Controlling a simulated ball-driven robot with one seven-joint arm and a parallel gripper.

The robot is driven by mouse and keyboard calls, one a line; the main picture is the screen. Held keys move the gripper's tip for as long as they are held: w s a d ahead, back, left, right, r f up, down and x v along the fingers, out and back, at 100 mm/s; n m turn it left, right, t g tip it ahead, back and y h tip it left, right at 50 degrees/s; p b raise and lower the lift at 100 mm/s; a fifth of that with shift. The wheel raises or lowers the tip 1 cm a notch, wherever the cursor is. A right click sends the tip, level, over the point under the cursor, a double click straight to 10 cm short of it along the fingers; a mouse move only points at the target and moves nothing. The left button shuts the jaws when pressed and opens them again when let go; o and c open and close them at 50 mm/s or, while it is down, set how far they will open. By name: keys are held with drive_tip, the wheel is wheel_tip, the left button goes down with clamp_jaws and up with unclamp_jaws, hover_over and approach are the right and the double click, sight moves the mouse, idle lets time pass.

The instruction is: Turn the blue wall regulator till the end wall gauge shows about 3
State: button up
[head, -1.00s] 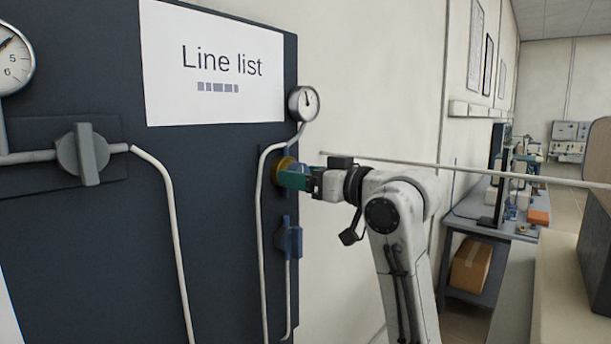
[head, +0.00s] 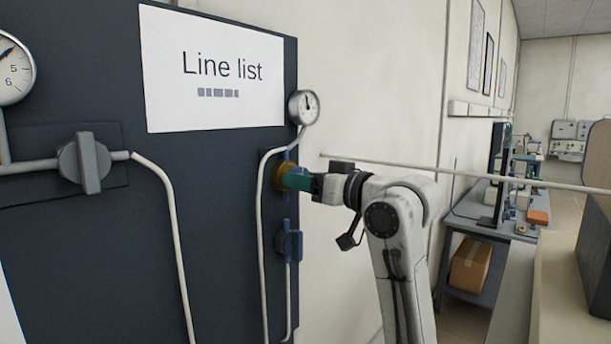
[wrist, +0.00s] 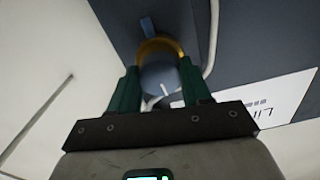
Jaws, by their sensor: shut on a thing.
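The regulator is a round blue-grey knob with a yellow ring behind it (wrist: 160,76), on the right edge of the dark panel. In the head view, mostly its yellow ring (head: 281,170) shows, with my green fingers covering the rest. My gripper (head: 293,179) comes from the right and is shut on the regulator; the wrist view shows one finger on either side of the knob, which has a white mark. A small round gauge (head: 304,107) sits just above, its needle pointing roughly straight up. Its figures are too small to read.
A second blue knob (head: 290,242) sits below on the same pipe. A grey valve (head: 84,162) and a larger, cut-off gauge (head: 12,72) are at left. A "Line list" sheet (head: 213,70) hangs above. A long thin rail (head: 470,171) runs right behind my arm.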

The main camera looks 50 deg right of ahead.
drive_tip(key=shift+m+p, duration=0.4)
drive_tip(key=shift+m, duration=0.3)
drive_tip(key=o, duration=1.1)
drive_tip(key=shift+c, duration=0.2)
drive_tip(key=s+b, duration=0.1)
drive_tip(key=s, duration=0.9)
drive_tip(key=shift+s+d+b, duration=0.15)
drive_tip(key=shift+s+b, duration=0.25)
